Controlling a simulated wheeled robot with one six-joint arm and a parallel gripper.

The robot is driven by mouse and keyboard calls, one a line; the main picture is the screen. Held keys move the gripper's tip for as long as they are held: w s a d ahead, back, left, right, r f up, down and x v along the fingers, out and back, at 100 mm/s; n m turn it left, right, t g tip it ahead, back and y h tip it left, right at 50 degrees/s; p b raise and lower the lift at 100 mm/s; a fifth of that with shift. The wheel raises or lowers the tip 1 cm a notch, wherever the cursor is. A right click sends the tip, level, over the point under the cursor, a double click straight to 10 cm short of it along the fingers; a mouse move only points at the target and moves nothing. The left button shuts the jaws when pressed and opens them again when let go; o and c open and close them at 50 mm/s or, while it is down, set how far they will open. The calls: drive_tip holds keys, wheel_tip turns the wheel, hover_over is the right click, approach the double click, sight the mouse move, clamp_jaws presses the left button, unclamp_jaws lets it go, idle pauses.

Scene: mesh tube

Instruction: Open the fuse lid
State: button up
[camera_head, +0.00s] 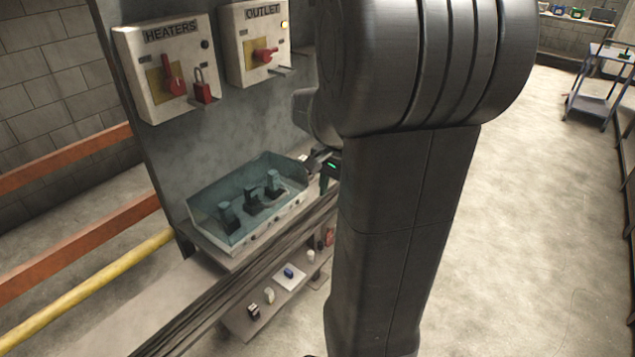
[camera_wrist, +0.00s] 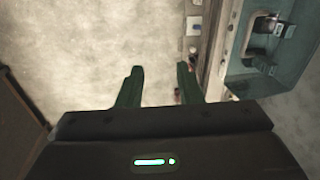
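The fuse lid (camera_head: 262,220) is a see-through teal cover over several dark fuses, on a pale base beside the grey panel. It looks shut in the head view. It also shows at the right edge of the wrist view (camera_wrist: 243,82). My gripper (camera_wrist: 160,69) is open, with a clear gap between its two green fingers and nothing between them. In the wrist view the fingers are left of the fuse box and apart from it. In the head view my gripper (camera_head: 322,162) shows near the box's right end, partly hidden by my arm.
The HEATERS switch box (camera_head: 170,65), with a red padlock (camera_head: 203,92), and the OUTLET switch box (camera_head: 255,45) hang above the fuse box. A lower shelf (camera_head: 245,318) holds small parts. A yellow rail (camera_head: 85,292) runs at left. Open floor lies to the right.

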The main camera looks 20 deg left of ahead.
drive_tip(key=shift+s+d+f, duration=0.1)
drive_tip(key=shift+s+d, duration=0.25)
drive_tip(key=shift+d, duration=0.25)
drive_tip(key=shift+s+d+f, duration=0.1)
drive_tip(key=shift+s+d, duration=0.25)
drive_tip(key=shift+d, duration=0.2)
drive_tip(key=shift+c, duration=0.2)
